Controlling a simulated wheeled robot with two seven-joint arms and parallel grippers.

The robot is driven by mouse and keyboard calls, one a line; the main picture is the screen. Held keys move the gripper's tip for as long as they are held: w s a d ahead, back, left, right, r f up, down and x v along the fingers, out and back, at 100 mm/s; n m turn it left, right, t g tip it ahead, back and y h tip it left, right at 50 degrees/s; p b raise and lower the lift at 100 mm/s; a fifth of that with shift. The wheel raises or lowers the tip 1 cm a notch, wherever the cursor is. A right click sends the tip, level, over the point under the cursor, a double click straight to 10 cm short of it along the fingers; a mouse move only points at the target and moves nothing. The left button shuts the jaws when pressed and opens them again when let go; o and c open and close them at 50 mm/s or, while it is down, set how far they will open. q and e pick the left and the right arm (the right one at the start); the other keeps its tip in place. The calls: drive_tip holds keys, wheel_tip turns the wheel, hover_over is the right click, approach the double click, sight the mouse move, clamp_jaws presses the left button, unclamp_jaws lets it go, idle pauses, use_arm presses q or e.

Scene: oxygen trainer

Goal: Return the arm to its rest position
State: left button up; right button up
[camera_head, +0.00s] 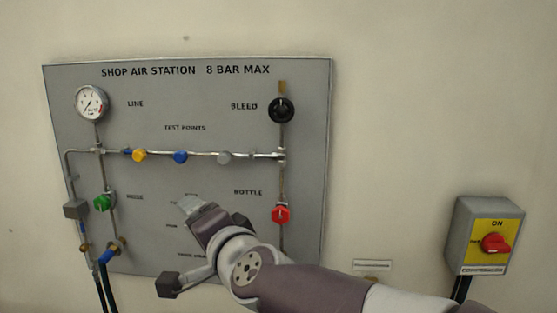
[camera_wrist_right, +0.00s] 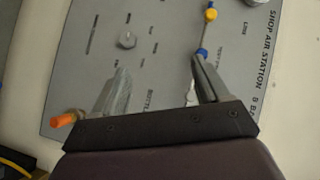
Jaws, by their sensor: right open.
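My right arm comes in from the lower right in the head view. Its gripper (camera_head: 190,204) is in front of the lower middle of the grey panel (camera_head: 225,85), covering some labels. In the right wrist view the gripper (camera_wrist_right: 161,66) has its two fingers apart, with only panel surface seen between them. It holds nothing that I can see. Whether the fingertips touch the panel cannot be told. My left gripper is not in view.
The panel carries a gauge (camera_head: 91,103), a black bleed knob (camera_head: 281,110), a red bottle knob (camera_head: 282,214), a green knob (camera_head: 103,203), and yellow (camera_head: 139,156), blue (camera_head: 180,157) and grey (camera_head: 224,158) test points. A compressor switch box (camera_head: 461,232) is at right.

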drive_tip(key=s+d+f+n+g+h+p, duration=0.1)
drive_tip(key=s+d+f+n+g+h, duration=0.25)
drive_tip(key=d+f, duration=0.55)
drive_tip(key=s+d+f+n+g+h+p, duration=0.2)
drive_tip(key=s+d+f+n+g, duration=0.25)
drive_tip(key=f, duration=0.85)
drive_tip(key=s+d+f+g+h+p, duration=0.1)
drive_tip(key=s+d+f+g, duration=0.1)
drive_tip(key=d, duration=0.6)
drive_tip(key=s+d+f+g+h+p, duration=0.1)
drive_tip(key=s+d+f, duration=0.3)
drive_tip(key=d, duration=0.5)
drive_tip(key=shift+s+d+m+g+h, duration=0.25)
drive_tip(key=shift+s+m+g+h, duration=0.15)
drive_tip(key=shift+s+h, duration=0.45)
drive_tip(key=shift+r, duration=0.1)
